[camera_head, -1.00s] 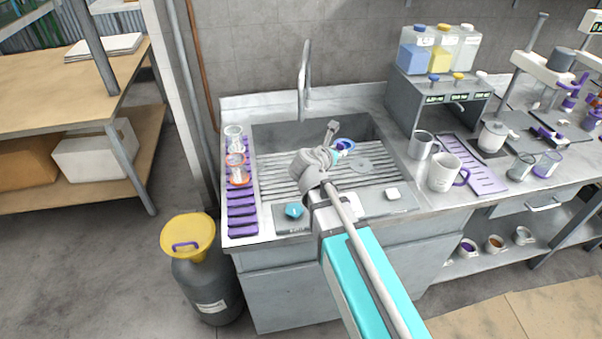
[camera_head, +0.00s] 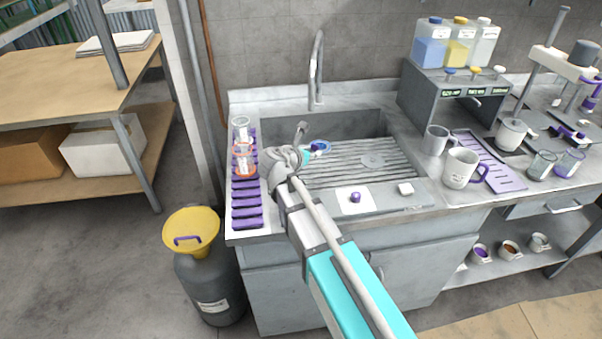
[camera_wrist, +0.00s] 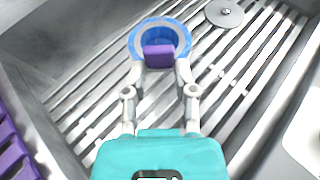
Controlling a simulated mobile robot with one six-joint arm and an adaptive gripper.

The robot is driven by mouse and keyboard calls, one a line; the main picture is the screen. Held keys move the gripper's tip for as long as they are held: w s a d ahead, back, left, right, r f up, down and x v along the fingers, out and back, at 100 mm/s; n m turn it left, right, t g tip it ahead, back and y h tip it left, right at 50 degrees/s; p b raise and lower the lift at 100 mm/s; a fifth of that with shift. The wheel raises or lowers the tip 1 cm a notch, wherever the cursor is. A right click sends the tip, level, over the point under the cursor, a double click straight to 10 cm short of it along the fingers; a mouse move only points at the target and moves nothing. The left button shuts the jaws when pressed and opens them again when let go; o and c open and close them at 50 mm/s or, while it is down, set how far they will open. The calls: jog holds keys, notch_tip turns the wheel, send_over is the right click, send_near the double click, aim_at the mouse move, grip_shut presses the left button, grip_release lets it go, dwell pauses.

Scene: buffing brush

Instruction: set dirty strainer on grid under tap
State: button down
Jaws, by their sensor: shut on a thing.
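The strainer, a blue ring with a purple grip block, shows in the wrist view (camera_wrist: 160,28) and as a small blue and purple shape in the head view (camera_head: 322,146). My gripper (camera_wrist: 159,62) is shut on the purple block, with a finger at each side. The ring is beyond the fingertips, over the slatted metal grid (camera_wrist: 95,100) in the sink. I cannot tell whether it touches the slats. Dirt on it cannot be made out. The tap (camera_head: 317,65) rises behind the sink.
A purple rack (camera_head: 246,208) holding clear cups (camera_head: 240,127) stands left of the sink. A round grey disc (camera_head: 373,161) lies on the grid's right part. Mugs (camera_head: 460,168) and a purple tray (camera_head: 505,180) stand to the right. A purple knob (camera_head: 355,197) is at the front edge.

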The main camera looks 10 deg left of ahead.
aim_at(301, 174)
jog(key=shift+w+a+f+b, duration=0.15)
jog(key=shift+a+f+b, duration=0.45)
jog(key=shift+f, duration=0.15)
jog(key=shift+w+a+f+b, duration=0.1)
jog(key=shift+a+f+b, duration=0.4)
jog(key=shift+a+f, duration=0.15)
jog(key=shift+f, duration=0.15)
jog(key=shift+w+a+f+b, duration=0.1)
jog(key=shift+a+f+b, duration=0.2)
jog(key=shift+f+b, duration=1.6)
jog(key=shift+b, duration=0.1)
jog(key=shift+f, duration=0.15)
jog(key=shift+c, duration=2.1)
grip_release()
